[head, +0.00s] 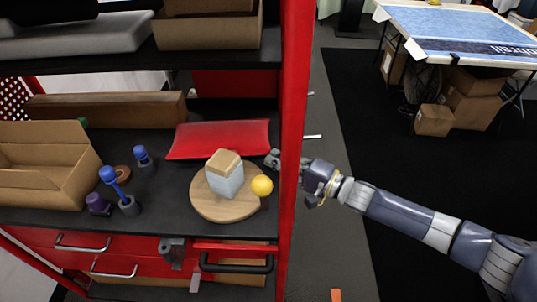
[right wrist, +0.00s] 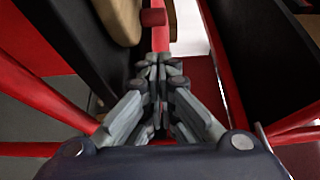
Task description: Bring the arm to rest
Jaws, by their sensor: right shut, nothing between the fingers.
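My right arm comes in from the right in the head view. Its gripper (head: 275,159) is beside the red upright post of the shelf, which hides part of it. The fingertips show just left of the post, near the round wooden board. In the right wrist view the fingers (right wrist: 160,68) are shut together with nothing between them. A red bar end shows just beyond the fingertips. My left gripper is not seen.
A wooden board (head: 219,213) holds a block stack (head: 224,180) and a yellow ball (head: 262,186). The red post (head: 292,130) stands close to my gripper. Behind are a red tray (head: 219,138) and, left, a cardboard box (head: 45,180). Dark floor (head: 365,130) right of the post is open.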

